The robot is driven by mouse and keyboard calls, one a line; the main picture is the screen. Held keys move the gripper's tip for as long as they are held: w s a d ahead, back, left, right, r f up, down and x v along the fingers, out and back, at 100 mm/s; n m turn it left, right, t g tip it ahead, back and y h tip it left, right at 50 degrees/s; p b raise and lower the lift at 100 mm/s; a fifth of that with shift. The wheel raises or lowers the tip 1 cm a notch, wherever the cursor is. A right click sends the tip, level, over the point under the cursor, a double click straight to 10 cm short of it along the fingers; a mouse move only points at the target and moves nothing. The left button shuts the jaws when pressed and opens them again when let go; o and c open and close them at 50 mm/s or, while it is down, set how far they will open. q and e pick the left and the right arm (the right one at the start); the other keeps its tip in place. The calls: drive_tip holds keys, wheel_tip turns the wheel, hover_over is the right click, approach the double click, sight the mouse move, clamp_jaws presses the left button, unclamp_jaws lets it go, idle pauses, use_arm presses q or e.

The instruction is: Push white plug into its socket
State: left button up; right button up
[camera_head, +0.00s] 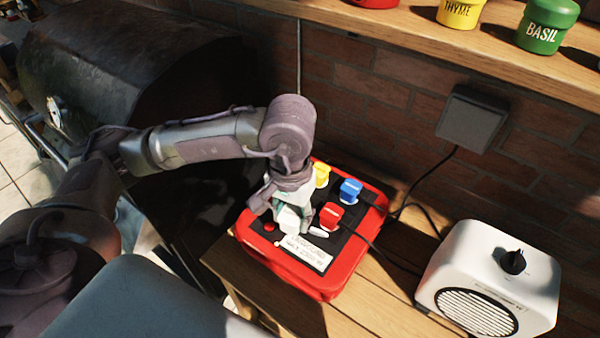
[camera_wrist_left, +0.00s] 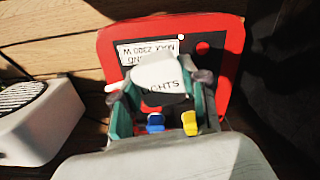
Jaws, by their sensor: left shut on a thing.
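The white plug (camera_head: 291,218) is between the fingers of my left gripper (camera_head: 290,205), over the near-left part of the red power box (camera_head: 320,287). In the left wrist view, the plug (camera_wrist_left: 160,82) faces the camera with lettering ending in "IGHTS", and the green-padded fingers of my left gripper (camera_wrist_left: 165,100) close on its sides. The plug and my gripper hide its socket, so I cannot tell whether they touch. Red (camera_head: 331,216), blue (camera_head: 350,190) and yellow (camera_head: 321,174) plugs stand on the box's black top. My right gripper is not in view.
A white speaker-like box (camera_head: 490,280) stands on the wooden table (camera_head: 380,317) at right. A black cable runs up to a grey wall box (camera_head: 472,118). A dark grill (camera_head: 150,70) is at left. A shelf (camera_head: 420,40) with herb pots runs above.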

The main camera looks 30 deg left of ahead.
use_arm(q)
drive_tip(key=shift+w+r+n, duration=0.1)
drive_tip(key=shift+w+n, duration=0.3)
drive_tip(key=shift+n, duration=0.4)
drive_tip(key=w+a+f+n+p, duration=0.1)
drive_tip(key=w+n+p, duration=0.3)
drive_tip(key=n, duration=1.2)
drive_tip(key=w+a+f+n+p, duration=0.2)
drive_tip(key=w+n, duration=0.4)
drive_tip(key=n, duration=1)
drive_tip(key=shift+w+a+p, duration=0.35)
drive_tip(key=shift+a+p, duration=0.55)
drive_tip(key=shift+p, duration=0.15)
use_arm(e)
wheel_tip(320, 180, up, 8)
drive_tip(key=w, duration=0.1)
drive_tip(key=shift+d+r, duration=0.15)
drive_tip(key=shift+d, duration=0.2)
use_arm(q)
drive_tip(key=shift+f, duration=0.15)
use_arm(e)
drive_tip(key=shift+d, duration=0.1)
use_arm(q)
drive_tip(key=shift+f+b, duration=0.85)
drive_tip(key=shift+f, duration=0.2)
drive_tip(key=shift+f+b, duration=1.1)
drive_tip(key=shift+f, duration=0.65)
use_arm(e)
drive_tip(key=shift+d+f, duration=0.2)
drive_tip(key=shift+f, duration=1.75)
